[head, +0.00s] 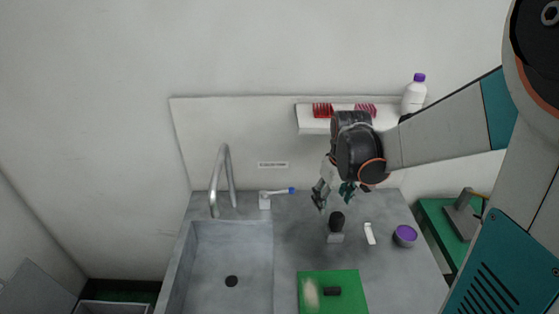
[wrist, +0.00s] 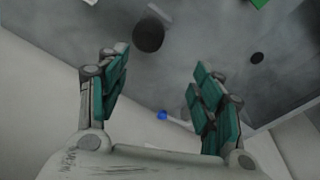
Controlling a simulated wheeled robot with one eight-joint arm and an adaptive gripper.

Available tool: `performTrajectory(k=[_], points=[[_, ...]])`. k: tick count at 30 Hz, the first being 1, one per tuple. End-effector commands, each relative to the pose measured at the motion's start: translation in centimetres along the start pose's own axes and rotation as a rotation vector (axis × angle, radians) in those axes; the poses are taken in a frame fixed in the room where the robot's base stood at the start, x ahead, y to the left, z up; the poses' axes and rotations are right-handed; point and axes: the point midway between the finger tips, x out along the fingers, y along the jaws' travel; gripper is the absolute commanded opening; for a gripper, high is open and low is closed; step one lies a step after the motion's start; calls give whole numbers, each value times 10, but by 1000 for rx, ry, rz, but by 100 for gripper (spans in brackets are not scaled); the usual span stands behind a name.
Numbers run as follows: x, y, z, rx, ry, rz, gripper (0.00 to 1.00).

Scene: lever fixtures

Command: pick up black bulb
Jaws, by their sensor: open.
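The black bulb (head: 337,219) stands upright on a small grey base (head: 336,238) on the grey counter, behind the green board. In the wrist view the black bulb (wrist: 149,36) shows near the top, beyond the fingertips and nearer the left finger. My gripper (head: 337,196) is open and empty, just above and behind the bulb in the head view. Its two teal-padded fingers stand wide apart in the wrist view (wrist: 158,65). I see no contact between the fingers and the bulb.
A sink (head: 231,255) with a tap lies left. A blue-tipped lever (head: 278,191) stands behind. A white lever (head: 369,233) and purple-topped bowl (head: 404,235) are right of the bulb. A green board (head: 315,286) lies in front. A shelf (head: 308,126) holds a white bottle (head: 414,93).

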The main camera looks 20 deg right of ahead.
Motion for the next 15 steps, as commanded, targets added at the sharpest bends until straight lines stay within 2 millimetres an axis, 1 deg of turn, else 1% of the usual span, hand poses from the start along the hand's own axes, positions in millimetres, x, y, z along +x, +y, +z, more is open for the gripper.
performTrajectory(k=[1,6,11,15], points=[[3,9,0,4,-34,-11,60],[18,22,8,3,-111,-40,60],[28,25,12,0,-133,-49,60],[43,24,15,0,-133,-49,60]])
